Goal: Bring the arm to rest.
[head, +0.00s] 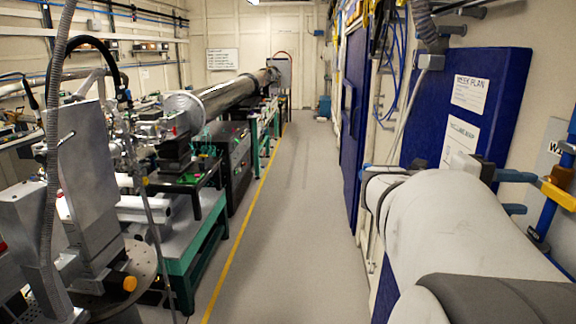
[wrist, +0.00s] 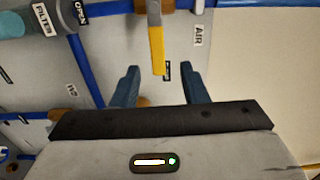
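My gripper (wrist: 159,82) shows in the wrist view with two blue fingers spread apart. It is open, with nothing held between them. A yellow lever handle (wrist: 157,48) hangs down from the top of that view, its end around the gap between the fingertips, with clear space on both sides. In the head view, my pale grey arm fills the lower right. The blue fingers of my gripper (head: 522,192) show past it, pointing right towards the yellow handle (head: 558,194) on the wall. The arm hides part of the gripper.
Blue pipes (wrist: 84,65) and labelled wall panels surround the handle. A blue board (head: 480,95) with papers hangs behind the arm. The aisle floor (head: 290,220) is clear. Beamline equipment on a green-framed bench (head: 195,245) lines the left side.

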